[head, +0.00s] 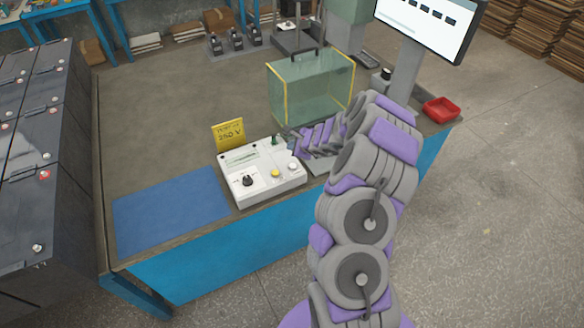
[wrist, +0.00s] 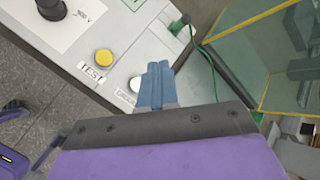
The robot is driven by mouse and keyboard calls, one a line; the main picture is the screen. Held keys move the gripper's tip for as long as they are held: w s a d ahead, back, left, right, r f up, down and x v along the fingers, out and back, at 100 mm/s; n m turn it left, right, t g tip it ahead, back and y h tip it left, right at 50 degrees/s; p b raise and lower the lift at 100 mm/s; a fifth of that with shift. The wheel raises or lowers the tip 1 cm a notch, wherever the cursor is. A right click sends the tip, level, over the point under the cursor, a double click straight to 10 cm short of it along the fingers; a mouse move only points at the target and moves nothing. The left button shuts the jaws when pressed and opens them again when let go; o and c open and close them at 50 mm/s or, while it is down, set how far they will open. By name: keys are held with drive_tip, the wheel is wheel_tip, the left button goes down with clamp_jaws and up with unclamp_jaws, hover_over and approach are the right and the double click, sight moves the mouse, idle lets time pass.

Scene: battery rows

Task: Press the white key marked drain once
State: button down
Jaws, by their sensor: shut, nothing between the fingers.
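A white tester box (head: 262,172) stands near the front edge of the workbench. The round white key (head: 293,166) is at the right of its face, beside the yellow key (head: 275,173). In the wrist view the white key (wrist: 136,84) shows partly, with a label by it that is partly hidden and hard to read. The yellow key (wrist: 103,56) has a label reading TEST. My gripper (wrist: 157,72) is shut and empty, its blue fingertips just right of the white key in that view. I cannot tell whether they touch the box.
A clear case with yellow edges (head: 310,88) stands behind the box. A yellow 250 V sign (head: 229,134) is at its back left. A green lead (wrist: 208,62) runs from the box. A blue mat (head: 170,208) lies left, and a red tray (head: 441,109) right.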

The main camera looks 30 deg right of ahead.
sight(294, 167)
drive_tip(key=f+b, duration=0.1)
drive_tip(key=f, duration=0.1)
drive_tip(key=f+b, duration=0.2)
drive_tip(key=d+f+b, duration=0.1)
drive_tip(key=f+b, duration=0.1)
drive_tip(key=f, duration=0.1)
drive_tip(key=shift+a+f, duration=0.15)
drive_tip(key=shift+f, duration=0.1)
drive_tip(key=shift+a, duration=0.2)
drive_tip(key=shift+d, duration=0.2)
drive_tip(key=shift+a, duration=0.1)
drive_tip(key=shift+f+b, duration=0.1)
drive_tip(key=shift+b, duration=0.2)
idle(0.9)
drive_tip(key=shift+f+b, duration=0.3)
drive_tip(key=shift+b, duration=0.05)
